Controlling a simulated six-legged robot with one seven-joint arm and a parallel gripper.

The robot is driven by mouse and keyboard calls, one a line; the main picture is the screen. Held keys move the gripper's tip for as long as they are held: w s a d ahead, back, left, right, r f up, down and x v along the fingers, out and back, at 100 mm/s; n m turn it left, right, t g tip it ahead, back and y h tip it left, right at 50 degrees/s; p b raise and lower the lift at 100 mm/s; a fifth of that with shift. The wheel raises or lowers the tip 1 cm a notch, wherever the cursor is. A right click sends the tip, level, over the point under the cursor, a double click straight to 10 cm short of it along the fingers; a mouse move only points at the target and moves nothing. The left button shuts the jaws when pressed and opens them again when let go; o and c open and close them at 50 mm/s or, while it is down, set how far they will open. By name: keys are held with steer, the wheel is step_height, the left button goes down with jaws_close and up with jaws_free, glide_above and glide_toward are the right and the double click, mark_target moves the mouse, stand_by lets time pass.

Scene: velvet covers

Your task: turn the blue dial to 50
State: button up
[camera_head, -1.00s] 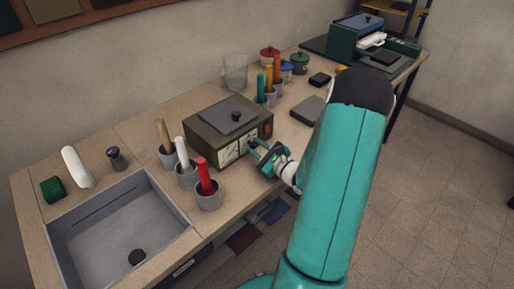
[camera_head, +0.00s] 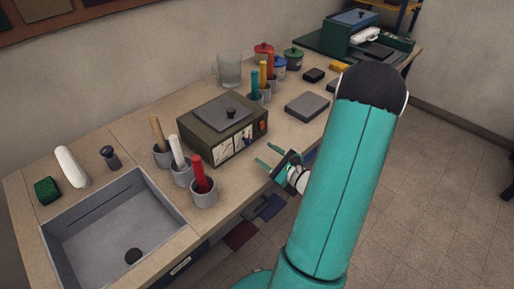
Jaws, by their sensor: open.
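A dark olive box (camera_head: 222,128) with a grey lid and black knob stands on the bench. Its front has white dial faces (camera_head: 234,148) and a small red-orange switch (camera_head: 262,126). The dials are too small to read, and I cannot make out which is blue or where it points. My gripper (camera_head: 268,157) is open and empty, its two green fingers pointing toward the box front. It is in front and to the right of the dials, apart from the box.
Cups with a red handle (camera_head: 203,190), a white one (camera_head: 181,170) and a wooden one (camera_head: 162,152) stand left of the box. A sink (camera_head: 115,225) is at left. A grey slab (camera_head: 307,105) lies to the right. Coloured handles and jars stand behind.

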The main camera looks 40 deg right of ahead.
steer(key=s, duration=0.6)
steer(key=shift+s, duration=0.15)
steer(key=shift+s, duration=0.15)
